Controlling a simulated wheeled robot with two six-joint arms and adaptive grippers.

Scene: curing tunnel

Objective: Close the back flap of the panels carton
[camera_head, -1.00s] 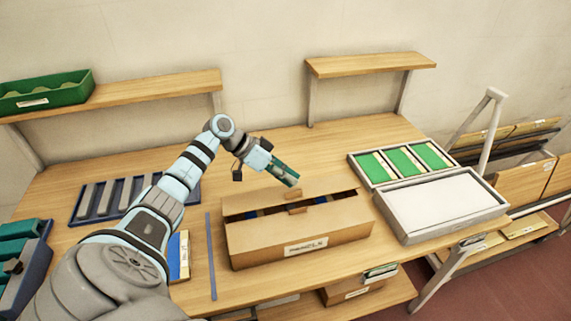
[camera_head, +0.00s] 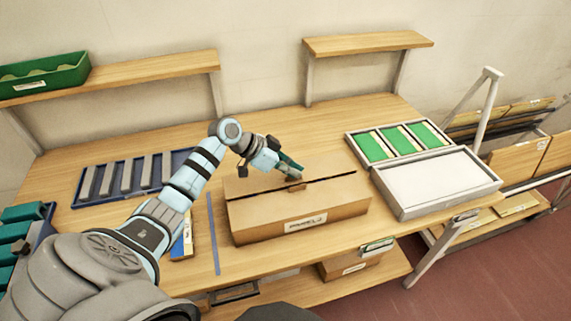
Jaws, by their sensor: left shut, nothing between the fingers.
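The panels carton (camera_head: 262,224) is a brown cardboard box with a white label on its front, standing on the wooden bench. Its top now looks mostly covered, with the back flap (camera_head: 327,169) lying nearly flat and a thin dark slit along the middle. A small brown tab (camera_head: 290,187) shows at the slit. My left gripper (camera_head: 293,175) is shut and empty, with its fingertips down at the top of the carton, on or just above the back flap. The exact contact is hard to tell. My right gripper is not in view.
A blue tray of grey bars (camera_head: 128,176) lies left of the carton, with a blue strip (camera_head: 213,235) nearer. A grey case with green panels (camera_head: 427,170) is open at right. Two shelves stand at the back, one with a green bin (camera_head: 45,77). Bench behind the carton is clear.

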